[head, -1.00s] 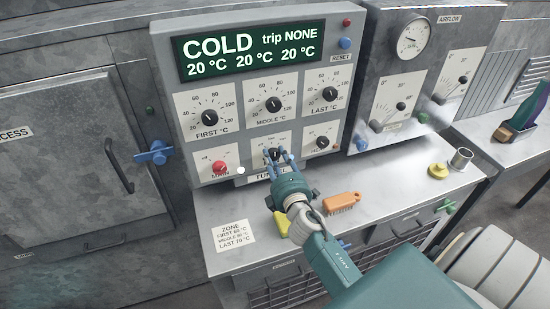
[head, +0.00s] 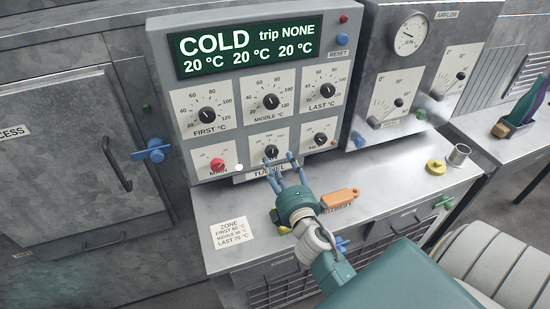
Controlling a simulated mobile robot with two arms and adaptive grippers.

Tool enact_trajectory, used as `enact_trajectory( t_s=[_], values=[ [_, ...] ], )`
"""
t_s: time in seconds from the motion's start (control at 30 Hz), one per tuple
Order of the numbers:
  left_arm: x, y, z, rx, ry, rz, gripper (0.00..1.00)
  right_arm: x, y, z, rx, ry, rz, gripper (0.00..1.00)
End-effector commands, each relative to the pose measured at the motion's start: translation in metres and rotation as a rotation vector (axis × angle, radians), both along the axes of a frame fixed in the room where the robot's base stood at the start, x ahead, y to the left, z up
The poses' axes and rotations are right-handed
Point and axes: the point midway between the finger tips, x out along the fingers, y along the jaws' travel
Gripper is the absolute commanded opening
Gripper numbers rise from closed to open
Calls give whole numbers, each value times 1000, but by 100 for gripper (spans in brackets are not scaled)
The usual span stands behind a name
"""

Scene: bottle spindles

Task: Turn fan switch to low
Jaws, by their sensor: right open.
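The fan switch is the black knob (head: 271,152) in the middle of the lower row on the grey control panel (head: 243,178). Its pointer stands near upright; the labels around it are too small to read, and the word under it is partly covered. My right gripper (head: 281,160) is open and empty, its blue fingers just below and in front of this knob. I see a small gap between fingers and knob. My left gripper is not in view.
A red main knob (head: 217,164) and a black knob (head: 320,139) flank the fan switch. An orange brush (head: 340,199), a note (head: 233,233), a yellow piece (head: 436,166) and a metal cup (head: 459,154) lie on the bench. The display (head: 249,46) reads COLD.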

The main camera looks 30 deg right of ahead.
Motion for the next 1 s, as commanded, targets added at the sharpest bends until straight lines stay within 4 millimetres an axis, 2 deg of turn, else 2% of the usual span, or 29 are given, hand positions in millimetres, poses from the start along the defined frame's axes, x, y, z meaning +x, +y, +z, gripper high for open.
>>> enact_trajectory(
  t_s=[0.03, 0.1, 0.33, 1.0],
  values=[
    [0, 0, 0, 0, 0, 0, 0, -13, 4, -1, 3, 3, -2, 50],
    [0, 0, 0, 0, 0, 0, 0, -26, 8, 0, 5, 3, -1, 50],
    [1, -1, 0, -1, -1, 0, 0, -54, 17, 3, 2, 1, -2, 50],
    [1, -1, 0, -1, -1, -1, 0, -58, 18, 4, 6, 0, -4, 50]
  ],
)
